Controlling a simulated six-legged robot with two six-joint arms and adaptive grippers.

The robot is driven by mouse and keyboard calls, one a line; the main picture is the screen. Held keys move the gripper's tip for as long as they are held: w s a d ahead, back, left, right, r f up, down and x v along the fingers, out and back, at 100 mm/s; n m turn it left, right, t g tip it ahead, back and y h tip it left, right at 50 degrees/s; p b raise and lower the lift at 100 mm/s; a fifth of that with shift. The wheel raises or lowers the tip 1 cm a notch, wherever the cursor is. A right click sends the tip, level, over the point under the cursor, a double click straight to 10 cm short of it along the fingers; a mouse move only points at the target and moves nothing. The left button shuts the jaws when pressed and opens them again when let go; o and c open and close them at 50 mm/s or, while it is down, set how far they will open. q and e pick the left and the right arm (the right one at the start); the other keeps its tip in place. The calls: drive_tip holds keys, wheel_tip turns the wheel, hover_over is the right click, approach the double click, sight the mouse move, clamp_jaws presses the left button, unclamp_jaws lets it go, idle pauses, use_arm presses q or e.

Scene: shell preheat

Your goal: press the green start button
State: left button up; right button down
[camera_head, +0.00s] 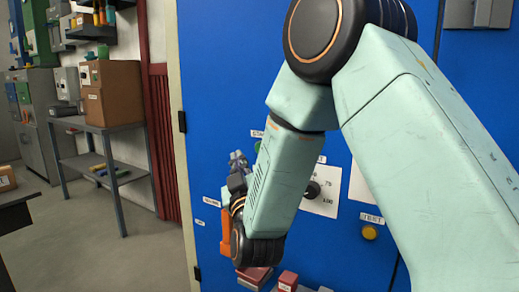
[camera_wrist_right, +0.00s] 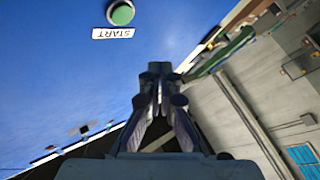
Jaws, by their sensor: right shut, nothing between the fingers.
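In the head view the START label (camera_head: 257,134) shows on the blue cabinet (camera_head: 215,70), partly behind my right arm; the button is not clear there. My right gripper (camera_head: 238,160) is in front of the panel, left of the label. In the right wrist view its fingertips (camera_wrist_right: 160,72) are closed together, empty, apart from the button in the picture. My left gripper is not in view.
A dial (camera_head: 312,190), a yellow button (camera_head: 370,232) labelled TEST and an orange handle (camera_head: 226,232) are on the cabinet front. Red blocks (camera_head: 288,281) show low at the cabinet. A shelf table (camera_head: 120,170) with a brown box (camera_head: 112,93) stands left, beyond open floor.

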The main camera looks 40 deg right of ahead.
drive_tip(key=w+d+p, duration=0.1)
drive_tip(key=w+d, duration=0.1)
drive_tip(key=d, duration=0.3)
drive_tip(key=shift+w+d, duration=0.15)
drive_tip(key=shift+d, duration=0.25)
drive_tip(key=shift+w+d+p, duration=0.1)
drive_tip(key=shift+p, duration=0.3)
idle(0.9)
drive_tip(key=shift+w+d, duration=0.1)
drive_tip(key=shift+d, duration=0.2)
drive_tip(key=shift+w+d+p, duration=0.15)
drive_tip(key=shift+d+p, duration=0.2)
drive_tip(key=shift+p, duration=0.05)
idle(0.7)
drive_tip(key=shift+a, duration=0.1)
drive_tip(key=shift+s+a, duration=0.35)
drive_tip(key=shift+a, duration=0.35)
